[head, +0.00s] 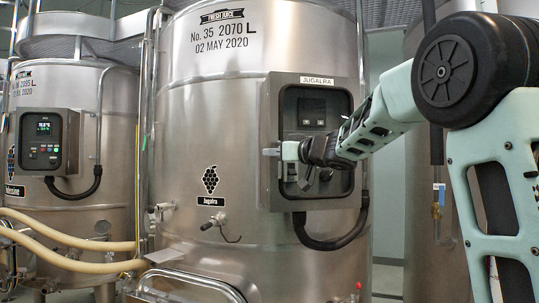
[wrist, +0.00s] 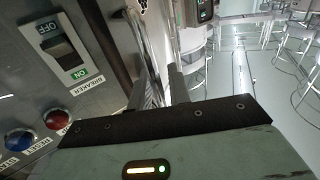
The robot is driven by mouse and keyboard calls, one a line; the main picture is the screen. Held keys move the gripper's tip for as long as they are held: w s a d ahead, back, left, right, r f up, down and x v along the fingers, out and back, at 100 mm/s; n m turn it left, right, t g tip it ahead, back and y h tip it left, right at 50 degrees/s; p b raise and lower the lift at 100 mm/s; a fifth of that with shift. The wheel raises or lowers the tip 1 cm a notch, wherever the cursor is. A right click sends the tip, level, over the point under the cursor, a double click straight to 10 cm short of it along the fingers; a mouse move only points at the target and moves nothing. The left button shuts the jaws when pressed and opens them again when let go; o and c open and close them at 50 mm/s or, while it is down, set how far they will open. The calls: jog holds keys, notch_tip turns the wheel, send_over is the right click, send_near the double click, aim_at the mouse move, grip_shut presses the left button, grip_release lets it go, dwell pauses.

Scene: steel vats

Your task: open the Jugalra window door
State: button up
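My gripper (head: 280,151) is at the left edge of the door; contact cannot be told. In the wrist view, the gripper (wrist: 160,88) shows two grey fingers with a gap between them and nothing clearly held. A breaker switch (wrist: 61,48), a red button (wrist: 56,120) and a blue button (wrist: 20,142) show at the left of that view.
A black cable (head: 330,243) loops below the box. A valve (head: 218,226) sticks out of the vat (head: 200,120) at lower left. Another vat (head: 100,120) with its own control box (head: 47,141) stands at left, with hoses (head: 70,240) in front. Open floor (wrist: 235,75) shows in the wrist view.

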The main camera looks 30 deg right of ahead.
grip_shut()
jog(key=shift+s, duration=0.15)
